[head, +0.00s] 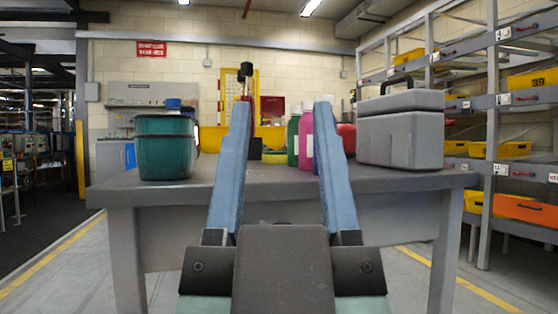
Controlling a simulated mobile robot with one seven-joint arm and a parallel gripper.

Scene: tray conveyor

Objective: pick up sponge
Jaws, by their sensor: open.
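My gripper (282,108) reaches up from the bottom middle of the head view. Its two long blue fingers stand wide apart, with nothing held between them. Beyond them is a grey table (225,187) with several objects on it. I cannot make out a sponge for certain. A small dark block (274,157) and a yellow thing (270,136) show between the fingers towards the back. The fingers hide parts of the tabletop.
On the table's left are stacked green tubs (166,148) and a yellow bin (212,138). A green bottle (293,140) and pink bottle (306,140) stand near the right finger. A grey toolbox (401,130) stands at right. Shelves with bins (512,150) line the right side.

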